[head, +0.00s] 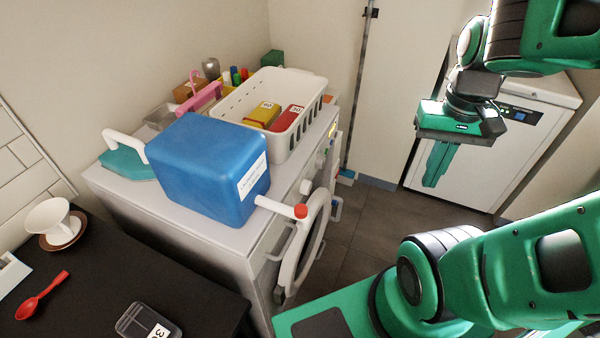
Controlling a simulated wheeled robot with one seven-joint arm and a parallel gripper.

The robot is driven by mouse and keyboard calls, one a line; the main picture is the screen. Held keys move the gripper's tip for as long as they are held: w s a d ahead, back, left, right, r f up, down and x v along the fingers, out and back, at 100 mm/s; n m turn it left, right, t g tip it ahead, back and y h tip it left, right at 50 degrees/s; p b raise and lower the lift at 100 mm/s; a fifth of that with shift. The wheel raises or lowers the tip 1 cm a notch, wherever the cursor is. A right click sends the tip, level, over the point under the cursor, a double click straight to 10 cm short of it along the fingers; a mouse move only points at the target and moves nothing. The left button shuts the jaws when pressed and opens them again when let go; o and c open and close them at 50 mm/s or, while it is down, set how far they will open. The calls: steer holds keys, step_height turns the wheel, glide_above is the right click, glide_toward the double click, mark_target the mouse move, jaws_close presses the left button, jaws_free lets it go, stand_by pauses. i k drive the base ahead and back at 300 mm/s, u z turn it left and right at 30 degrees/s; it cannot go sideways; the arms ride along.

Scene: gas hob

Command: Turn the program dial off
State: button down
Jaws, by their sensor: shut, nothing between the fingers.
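A white front-loading machine (125,193) stands left of centre, its front seen at a steep angle with a round door (300,245). A small pale round knob (306,187) sits high on that front and may be the program dial; its setting cannot be read. My gripper (432,182) hangs to the right of the machine, fingers down and together, with nothing between them. It is well apart from the front, over the floor.
A blue container (205,170), a white basket (228,98) and a teal iron-like thing (125,163) crowd the machine top. A red-tipped white bar (280,207) juts past its front edge. A white appliance (480,155) stands behind my gripper. Dark floor (365,225) is clear.

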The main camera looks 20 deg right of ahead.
mark_target(306, 186)
steer(key=z, duration=1.6)
steer(key=k, duration=0.5)
steer(key=u, duration=0.25)
